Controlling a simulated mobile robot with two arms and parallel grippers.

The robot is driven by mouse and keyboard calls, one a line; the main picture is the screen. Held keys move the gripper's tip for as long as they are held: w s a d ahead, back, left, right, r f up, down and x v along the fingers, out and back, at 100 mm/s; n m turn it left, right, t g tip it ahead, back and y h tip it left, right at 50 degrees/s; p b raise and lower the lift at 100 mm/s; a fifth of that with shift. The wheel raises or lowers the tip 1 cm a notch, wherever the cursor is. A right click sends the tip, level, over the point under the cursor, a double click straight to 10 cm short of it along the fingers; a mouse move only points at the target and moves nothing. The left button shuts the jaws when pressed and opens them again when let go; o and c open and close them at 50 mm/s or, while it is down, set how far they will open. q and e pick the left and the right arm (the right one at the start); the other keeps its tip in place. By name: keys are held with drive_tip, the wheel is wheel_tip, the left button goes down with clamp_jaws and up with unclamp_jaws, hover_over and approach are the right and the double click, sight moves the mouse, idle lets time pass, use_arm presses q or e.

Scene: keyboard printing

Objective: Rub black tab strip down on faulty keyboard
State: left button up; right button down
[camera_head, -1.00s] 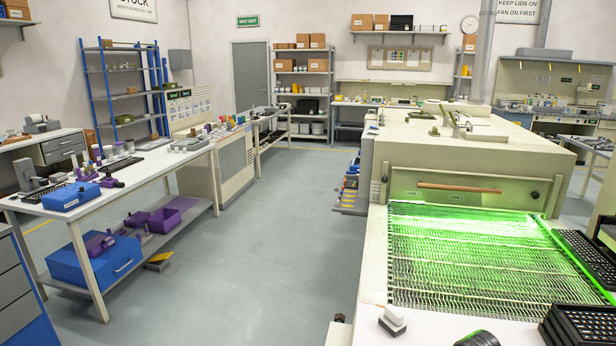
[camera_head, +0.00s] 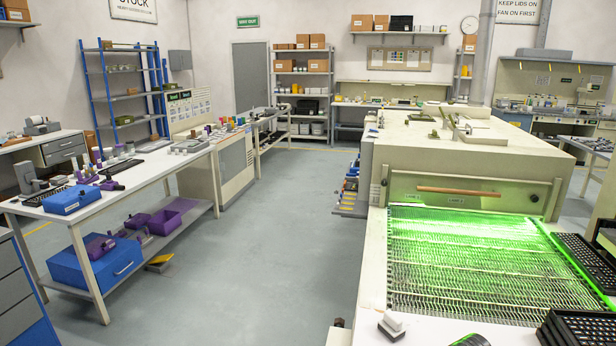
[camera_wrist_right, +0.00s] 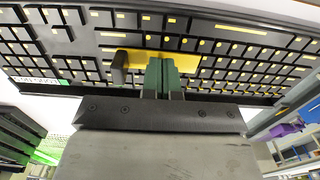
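A black keyboard (camera_wrist_right: 225,42) with yellow-marked keys fills the top of the right wrist view. A flat yellow strip (camera_wrist_right: 188,61) lies across some of its keys, with a short black piece (camera_wrist_right: 119,67) standing at its left end. I cannot tell if this piece is the black tab strip. My right gripper (camera_wrist_right: 164,62) has green fingers close together, with nothing visible between them. They are in front of the yellow strip; whether they touch it is hidden. My left gripper is in no view. The head view shows neither gripper.
The green-lit conveyor (camera_head: 465,262) is at the right in the head view, with a black keyboard-like panel (camera_head: 588,262) along its edge. Black stacked trays (camera_head: 580,328) stand at lower right. A white-topped block (camera_head: 392,324) lies in front.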

drive_tip(key=shift+w+a, duration=0.15)
drive_tip(key=shift+a, duration=0.55)
drive_tip(key=shift+f, duration=0.5)
drive_tip(key=shift+f, duration=0.15)
idle(0.4)
wheel_tip(320, 180, up, 2)
drive_tip(key=shift+r+p, duration=0.1)
drive_tip(key=shift+p, duration=1.1)
wheel_tip(320, 180, up, 5)
drive_tip(key=p, duration=0.5)
drive_tip(key=shift+p, duration=0.3)
